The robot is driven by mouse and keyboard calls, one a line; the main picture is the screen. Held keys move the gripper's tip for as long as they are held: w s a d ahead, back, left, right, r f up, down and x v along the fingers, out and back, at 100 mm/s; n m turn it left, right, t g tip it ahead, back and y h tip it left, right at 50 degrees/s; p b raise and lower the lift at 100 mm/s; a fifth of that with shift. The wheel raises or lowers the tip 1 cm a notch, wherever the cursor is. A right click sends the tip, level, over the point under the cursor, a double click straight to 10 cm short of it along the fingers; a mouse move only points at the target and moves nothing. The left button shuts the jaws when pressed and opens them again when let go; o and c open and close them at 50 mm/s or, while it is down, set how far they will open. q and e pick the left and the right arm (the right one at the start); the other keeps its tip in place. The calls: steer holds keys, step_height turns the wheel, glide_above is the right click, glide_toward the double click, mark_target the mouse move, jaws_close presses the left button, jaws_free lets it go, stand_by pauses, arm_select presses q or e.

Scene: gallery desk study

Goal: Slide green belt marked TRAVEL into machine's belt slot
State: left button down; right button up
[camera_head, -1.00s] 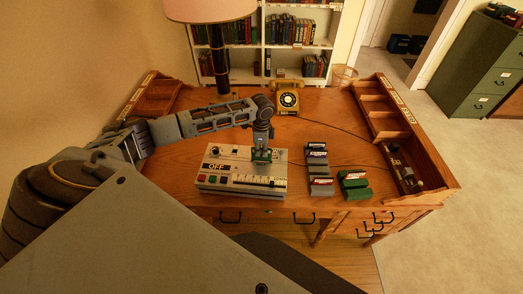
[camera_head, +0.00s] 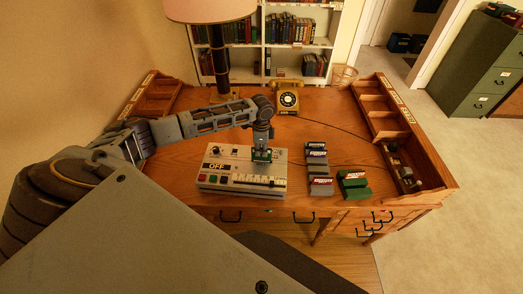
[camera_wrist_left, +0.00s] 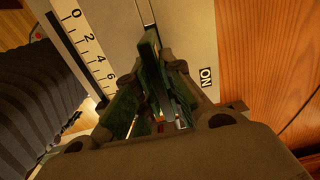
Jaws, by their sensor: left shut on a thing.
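The pale machine (camera_head: 226,184) stands on the desk, with an OFF label, coloured buttons and a scale on it. My left gripper (camera_head: 262,156) points down over the right part of its top. It is shut on a green belt (camera_wrist_left: 149,62), which stands on edge between the fingers in the left wrist view. A narrow dark slot (camera_wrist_left: 146,14) shows in the machine top, in line with the belt. The fingers hide the belt's lower part, so I cannot tell how deep it sits. No TRAVEL marking is readable. My right gripper is out of view.
A grey rack (camera_head: 318,170) with labelled belts and a green holder (camera_head: 353,186) stand right of the machine. A yellow telephone (camera_head: 288,99) is behind. Wooden pigeonholes (camera_head: 374,104) line the desk's right side. Bare desk lies between the machine and the telephone.

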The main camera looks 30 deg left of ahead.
mark_target(261, 159)
arm_select(q)
steer(key=shift+f, duration=0.3)
stand_by(0.5)
steer(key=shift+f+b, duration=0.4)
steer(key=shift+f, duration=0.55)
steer(key=shift+f+b, duration=0.4)
steer(key=shift+f, duration=0.85)
steer(key=c, duration=1.5)
jaws_free()
steer(key=shift+o, duration=0.2)
steer(key=shift+r, duration=0.7)
step_height(261, 159, up, 11)
steer(key=shift+f, duration=0.15)
